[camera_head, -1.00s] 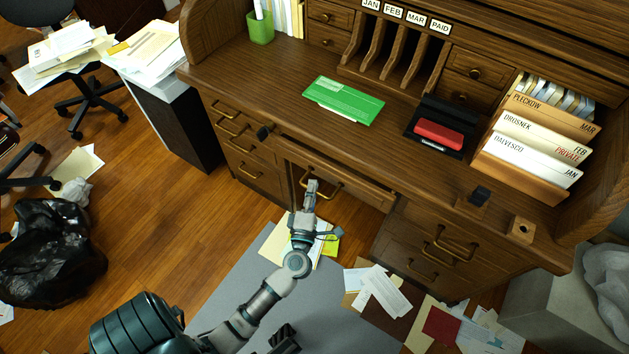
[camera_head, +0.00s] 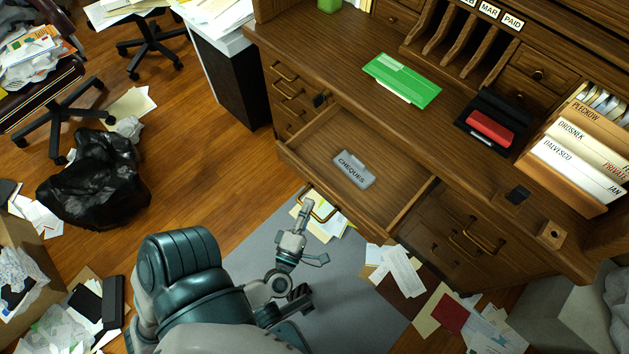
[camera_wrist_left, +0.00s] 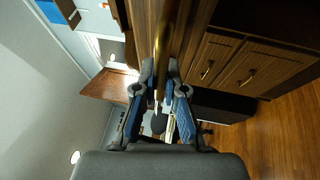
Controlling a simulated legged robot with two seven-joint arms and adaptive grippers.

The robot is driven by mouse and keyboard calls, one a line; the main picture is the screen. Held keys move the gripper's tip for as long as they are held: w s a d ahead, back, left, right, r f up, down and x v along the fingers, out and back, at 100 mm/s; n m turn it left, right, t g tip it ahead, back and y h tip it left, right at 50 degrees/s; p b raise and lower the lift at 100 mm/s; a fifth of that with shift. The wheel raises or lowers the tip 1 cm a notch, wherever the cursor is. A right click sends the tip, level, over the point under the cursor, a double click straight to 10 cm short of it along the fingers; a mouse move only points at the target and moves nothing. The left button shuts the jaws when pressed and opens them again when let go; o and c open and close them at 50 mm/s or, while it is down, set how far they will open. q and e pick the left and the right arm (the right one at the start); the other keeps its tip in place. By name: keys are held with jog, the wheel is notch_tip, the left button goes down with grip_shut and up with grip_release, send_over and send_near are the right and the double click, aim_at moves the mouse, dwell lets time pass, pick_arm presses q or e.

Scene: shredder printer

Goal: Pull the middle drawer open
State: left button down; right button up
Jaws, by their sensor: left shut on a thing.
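The middle drawer (camera_head: 385,190) of the wooden desk stands pulled out, its inside showing in the head view. A grey cheques box or book (camera_head: 354,169) lies in it towards the left. My left gripper (camera_head: 307,206) is at the brass handle (camera_head: 322,214) on the drawer's front. In the left wrist view the two fingers (camera_wrist_left: 160,80) are shut around the brass handle bar (camera_wrist_left: 164,45), one on each side. My right gripper does not show.
The desk top holds a green chequebook (camera_head: 402,80), a stamp pad with a red stamp (camera_head: 490,128) and a file rack (camera_head: 575,170). Loose papers (camera_head: 395,265) lie on the floor below the drawer. A black bag (camera_head: 95,180) sits at the left.

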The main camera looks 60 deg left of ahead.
pick_arm(q)
jog(key=shift+s+d+f, duration=0.15)
jog(key=shift+s+f, duration=0.1)
jog(key=shift+f, duration=0.05)
jog(key=c, duration=1.2)
grip_release()
jog(key=shift+r, duration=0.1)
jog(key=v, duration=1.2)
